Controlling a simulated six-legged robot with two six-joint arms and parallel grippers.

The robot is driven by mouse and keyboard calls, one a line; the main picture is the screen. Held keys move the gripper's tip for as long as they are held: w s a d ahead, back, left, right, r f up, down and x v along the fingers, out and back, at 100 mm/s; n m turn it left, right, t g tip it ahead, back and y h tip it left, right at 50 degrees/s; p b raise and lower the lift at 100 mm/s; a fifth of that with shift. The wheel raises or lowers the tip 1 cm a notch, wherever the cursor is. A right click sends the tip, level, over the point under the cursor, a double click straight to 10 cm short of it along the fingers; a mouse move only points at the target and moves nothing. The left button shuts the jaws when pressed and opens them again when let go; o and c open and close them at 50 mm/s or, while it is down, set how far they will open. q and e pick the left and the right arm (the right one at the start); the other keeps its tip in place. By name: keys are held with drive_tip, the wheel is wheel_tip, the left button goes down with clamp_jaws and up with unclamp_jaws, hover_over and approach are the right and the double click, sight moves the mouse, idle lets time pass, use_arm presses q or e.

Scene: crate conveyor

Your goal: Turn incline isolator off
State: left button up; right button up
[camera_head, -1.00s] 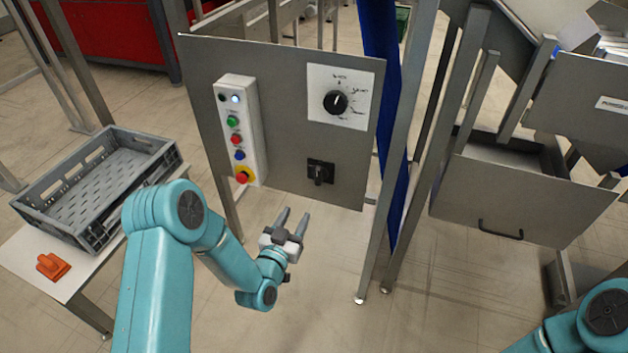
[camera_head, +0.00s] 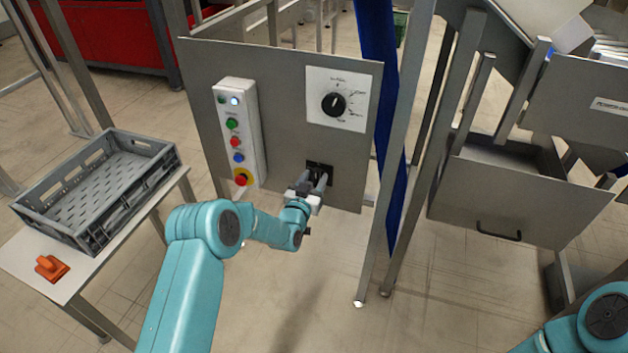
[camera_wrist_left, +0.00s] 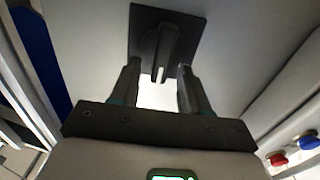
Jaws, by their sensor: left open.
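The incline isolator (camera_head: 319,165) is a black rotary switch on a square black plate, low on the right of the grey panel. My left gripper (camera_head: 316,181) is in front of it and partly hides it in the head view. In the left wrist view, the isolator's handle (camera_wrist_left: 165,45) stands out from its plate. The left fingers (camera_wrist_left: 158,67) are open, one toward each side of the handle, with their tips just short of the plate. I cannot tell whether they touch the handle. My right gripper is out of view; only its arm shows at the lower right.
The panel (camera_head: 285,120) also bears a black selector dial (camera_head: 333,104) above the isolator and a white button box (camera_head: 238,125) on the left. A grey crate (camera_head: 75,212) and an orange object (camera_head: 51,268) lie on a side table. A metal post stands right of the panel.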

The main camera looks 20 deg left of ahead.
use_arm(q)
drive_tip(key=shift+w, duration=0.15)
clamp_jaws()
drive_tip(key=shift+f+n+b, duration=0.2)
drive_tip(key=shift+n+b, duration=0.3)
drive_tip(key=shift+b, duration=0.45)
drive_tip(key=shift+a+f+n+b, duration=0.2)
drive_tip(key=shift+a+n+b, duration=0.1)
drive_tip(key=shift+n+b, duration=3)
drive_tip(key=shift+a+f+n+b, duration=0.25)
drive_tip(key=shift+n+b, duration=2.1)
drive_tip(key=shift+b, duration=1.9)
drive_tip(key=shift+a+f+n+b, duration=0.15)
drive_tip(key=shift+a+n+b, duration=0.15)
drive_tip(key=shift+n+b, duration=3)
use_arm(e)
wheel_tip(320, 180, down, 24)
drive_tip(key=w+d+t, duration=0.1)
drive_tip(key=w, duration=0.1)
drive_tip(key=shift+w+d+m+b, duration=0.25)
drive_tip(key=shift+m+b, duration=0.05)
drive_tip(key=shift+b, duration=0.15)
use_arm(q)
drive_tip(key=shift+m, duration=0.45)
